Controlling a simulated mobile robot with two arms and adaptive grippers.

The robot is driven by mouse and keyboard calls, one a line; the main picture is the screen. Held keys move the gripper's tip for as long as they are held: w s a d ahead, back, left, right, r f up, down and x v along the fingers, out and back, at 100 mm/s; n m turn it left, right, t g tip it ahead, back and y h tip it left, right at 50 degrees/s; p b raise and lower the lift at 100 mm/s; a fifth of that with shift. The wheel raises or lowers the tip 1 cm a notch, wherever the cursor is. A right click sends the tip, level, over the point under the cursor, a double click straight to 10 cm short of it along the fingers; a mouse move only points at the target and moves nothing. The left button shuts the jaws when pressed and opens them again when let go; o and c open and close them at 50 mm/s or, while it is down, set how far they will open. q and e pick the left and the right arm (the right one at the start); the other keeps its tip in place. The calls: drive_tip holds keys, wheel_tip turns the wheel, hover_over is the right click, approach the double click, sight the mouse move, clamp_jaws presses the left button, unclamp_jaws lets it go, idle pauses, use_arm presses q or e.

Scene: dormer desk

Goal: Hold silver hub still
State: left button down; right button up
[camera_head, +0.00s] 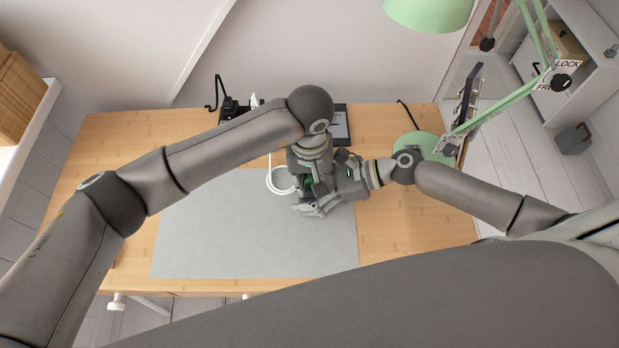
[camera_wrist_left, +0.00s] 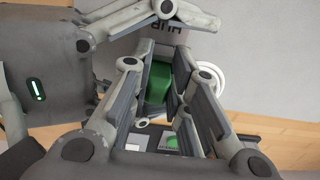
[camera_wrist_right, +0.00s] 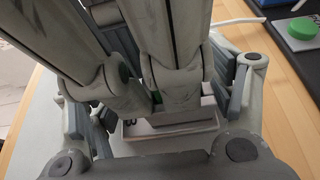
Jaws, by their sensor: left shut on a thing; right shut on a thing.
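The silver hub (camera_wrist_right: 168,132) shows in the right wrist view as a pale box with a dark slot, between the fingers of my right gripper (camera_wrist_right: 160,108). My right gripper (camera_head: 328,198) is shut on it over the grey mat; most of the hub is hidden. My left gripper (camera_head: 308,184) comes down from above right beside it, and its fingers cover part of the hub. In the left wrist view my left gripper (camera_wrist_left: 164,76) is shut on a green piece (camera_wrist_left: 158,84). I cannot tell whether this piece touches the hub.
The grey mat (camera_head: 230,235) lies on the wooden desk (camera_head: 125,130), its left part clear. A white cable (camera_head: 272,183) curls beside the grippers. A dark tray (camera_head: 341,130) lies behind. A green lamp (camera_head: 428,143) stands at right, its shade (camera_head: 428,12) overhead.

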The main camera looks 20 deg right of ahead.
sight(309, 182)
use_arm(q)
drive_tip(key=c, duration=2.1)
unclamp_jaws()
clamp_jaws()
drive_tip(key=shift+r, duration=0.75)
drive_tip(key=shift+r, duration=2.4)
use_arm(e)
drive_tip(key=o, duration=1.1)
